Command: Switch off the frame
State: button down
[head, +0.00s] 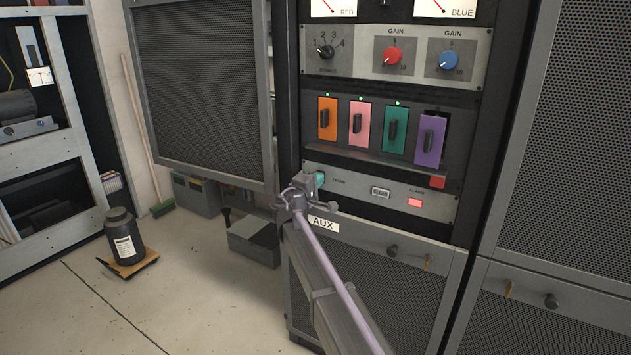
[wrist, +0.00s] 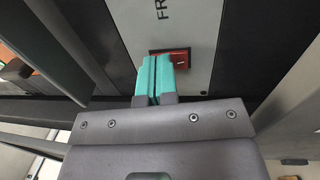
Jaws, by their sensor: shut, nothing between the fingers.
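The frame switch (wrist: 180,52) is a dark red rocker with a small white mark, set in the pale panel beside lettering that begins "FR" in the wrist view. In the head view its spot beside the "FRAME" label is covered by my gripper (head: 319,181). My gripper's teal fingers (wrist: 153,78) are shut together with nothing between them. Their tips overlap the switch's lower left edge in the wrist view. I cannot tell whether they touch it, or which way the rocker is set.
On the same panel are a clear button (head: 380,192) and a lit red indicator (head: 414,202). Above, orange (head: 327,132), pink (head: 353,136), green (head: 389,146) and purple (head: 436,126) modules sit over a ledge (head: 375,160). A mesh door (head: 203,80) stands open at left.

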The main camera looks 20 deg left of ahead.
jog(key=s+a+r+p, duration=0.2)
jog(key=s, duration=1.1)
jog(key=shift+s, duration=0.3)
jog(key=shift+a, duration=0.1)
